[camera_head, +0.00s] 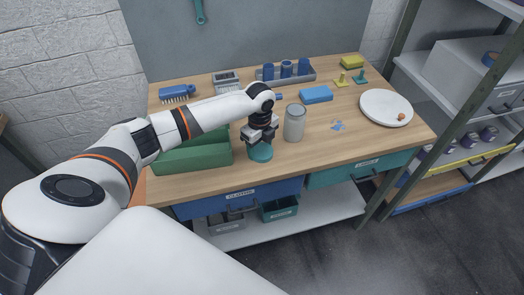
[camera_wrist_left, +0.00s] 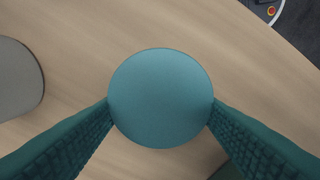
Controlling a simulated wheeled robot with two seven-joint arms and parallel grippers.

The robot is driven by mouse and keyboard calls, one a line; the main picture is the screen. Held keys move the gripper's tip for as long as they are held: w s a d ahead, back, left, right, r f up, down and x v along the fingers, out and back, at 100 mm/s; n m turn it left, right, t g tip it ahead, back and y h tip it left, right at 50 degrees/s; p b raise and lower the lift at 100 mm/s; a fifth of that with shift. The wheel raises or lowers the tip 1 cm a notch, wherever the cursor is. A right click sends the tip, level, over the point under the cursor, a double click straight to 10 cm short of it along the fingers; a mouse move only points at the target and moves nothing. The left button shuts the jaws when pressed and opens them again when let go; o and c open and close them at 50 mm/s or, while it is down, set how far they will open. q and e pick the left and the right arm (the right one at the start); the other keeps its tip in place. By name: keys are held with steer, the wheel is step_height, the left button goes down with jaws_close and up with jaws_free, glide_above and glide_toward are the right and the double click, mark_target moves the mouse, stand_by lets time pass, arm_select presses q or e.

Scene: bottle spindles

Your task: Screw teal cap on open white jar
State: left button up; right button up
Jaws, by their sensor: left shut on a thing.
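The teal cap (camera_head: 260,153) is round and sits between the fingers of my left gripper (camera_head: 260,142), which is shut on it. In the left wrist view the cap (camera_wrist_left: 160,98) fills the middle, with a finger against each side. Wood tabletop shows below and around it; I cannot tell whether it touches the table. The white jar (camera_head: 294,124) stands upright on the table, just right of my left gripper. Its top has no lid on it. A pale rounded shape at the left edge of the wrist view may be the jar (camera_wrist_left: 18,80). My right gripper does not show.
A green bin (camera_head: 190,158) is left of the gripper. Behind are a blue brush (camera_head: 176,93), a grey rack (camera_head: 268,84) with blue cylinders and a blue block (camera_head: 316,94). A white plate (camera_head: 372,108) is at the right. Table between jar and plate is mostly free.

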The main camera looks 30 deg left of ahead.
mark_target(260, 149)
arm_select(q)
step_height(260, 149, up, 10)
steer(key=b, duration=0.1)
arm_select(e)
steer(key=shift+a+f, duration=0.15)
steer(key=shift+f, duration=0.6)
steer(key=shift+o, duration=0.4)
